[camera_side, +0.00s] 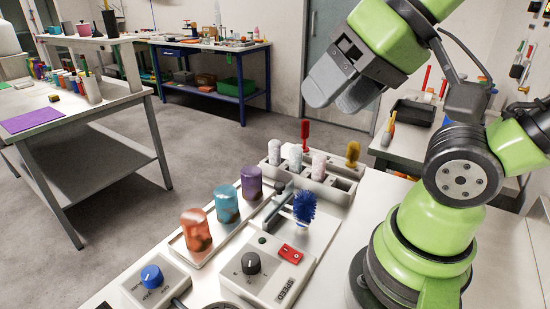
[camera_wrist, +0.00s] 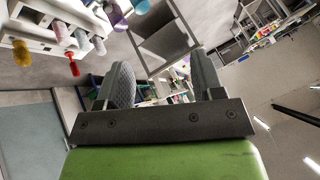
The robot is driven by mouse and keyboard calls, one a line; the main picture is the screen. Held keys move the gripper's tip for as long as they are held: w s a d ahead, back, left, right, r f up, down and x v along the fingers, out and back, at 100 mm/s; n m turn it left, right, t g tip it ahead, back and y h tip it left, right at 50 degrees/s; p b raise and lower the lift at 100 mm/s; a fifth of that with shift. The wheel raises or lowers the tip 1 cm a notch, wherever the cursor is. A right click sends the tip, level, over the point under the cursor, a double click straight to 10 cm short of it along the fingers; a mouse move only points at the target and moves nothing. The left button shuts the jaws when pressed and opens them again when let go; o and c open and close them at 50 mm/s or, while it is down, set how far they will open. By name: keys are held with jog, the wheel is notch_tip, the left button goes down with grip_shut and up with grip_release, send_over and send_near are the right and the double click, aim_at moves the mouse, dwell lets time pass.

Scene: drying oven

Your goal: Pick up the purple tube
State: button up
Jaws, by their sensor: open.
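The purple tube (camera_side: 251,184) stands upright at the far end of a shallow light tray (camera_side: 205,250), behind a teal tube (camera_side: 226,204) and an orange tube (camera_side: 196,230). A purple shape at the top edge of the wrist view (camera_wrist: 113,14) is probably this tube, partly cut off. My gripper (camera_side: 338,95) is raised well above the bench, up and to the right of the purple tube and apart from it. In the wrist view, its two grey fingers (camera_wrist: 164,78) are spread with nothing held between them.
A blue brush (camera_side: 304,207) stands over a grey device (camera_side: 270,270) with a black knob and red switch. A blue-knobbed box (camera_side: 153,280) is in front.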

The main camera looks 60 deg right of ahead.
jog(key=w+d+r+n+g+h, duration=0.15)
jog(key=w+d, duration=0.25)
jog(key=w, duration=0.5)
jog(key=n+g, duration=0.3)
jog(key=g, duration=0.3)
send_over(275, 142)
jog(key=shift+m+h, duration=0.25)
jog(key=f, duration=1.7)
jog(key=shift+w+f, duration=0.1)
jog(key=shift+w, duration=0.25)
notch_tip(275, 142, down, 4)
jog(key=shift+d+f, duration=0.1)
jog(key=shift+f, duration=0.1)
jog(key=shift+s+f, duration=0.2)
jog(key=shift+f, duration=1.3)
jog(key=shift+s+f, duration=0.15)
jog(key=shift+f, duration=1.35)
jog(key=c, duration=1)
